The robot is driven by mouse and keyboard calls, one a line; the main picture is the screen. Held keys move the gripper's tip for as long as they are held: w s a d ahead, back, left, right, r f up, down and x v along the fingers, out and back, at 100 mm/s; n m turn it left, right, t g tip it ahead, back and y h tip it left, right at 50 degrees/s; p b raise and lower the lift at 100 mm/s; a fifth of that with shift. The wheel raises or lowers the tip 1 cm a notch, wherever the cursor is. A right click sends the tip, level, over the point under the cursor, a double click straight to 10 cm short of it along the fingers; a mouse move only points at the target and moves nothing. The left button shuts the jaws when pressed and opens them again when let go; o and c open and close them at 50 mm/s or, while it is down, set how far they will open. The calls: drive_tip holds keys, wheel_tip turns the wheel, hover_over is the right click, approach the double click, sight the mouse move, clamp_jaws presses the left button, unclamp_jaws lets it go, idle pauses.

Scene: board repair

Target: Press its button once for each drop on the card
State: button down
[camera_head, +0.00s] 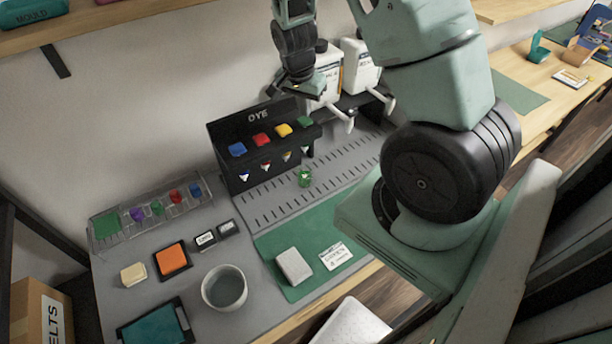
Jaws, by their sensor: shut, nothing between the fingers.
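A black dye dispenser (258,168) marked DYE stands at the back of the bench. Its top carries blue (237,149), red (261,139), yellow (283,130) and green (305,121) buttons, with a spout mark below each. A small green vessel (304,177) stands on the slotted grey surface near the green end. A white card (334,256) lies on the green mat (290,234); it seems to read GREEN, and its drop marks are too small to count. My gripper (313,94) is shut and empty, above the green end of the dispenser and apart from the buttons.
White pump bottles (361,66) stand right of my gripper, their spouts projecting forward. A pale block (294,266) lies beside the card. A grey cup (224,287), orange pad (172,259) and rack of coloured pieces (134,226) occupy the left. My arm covers the right side.

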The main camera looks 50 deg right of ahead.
drive_tip(key=shift+r, duration=0.15)
wheel_tip(320, 180, up, 6)
drive_tip(key=p, duration=0.5)
idle(0.7)
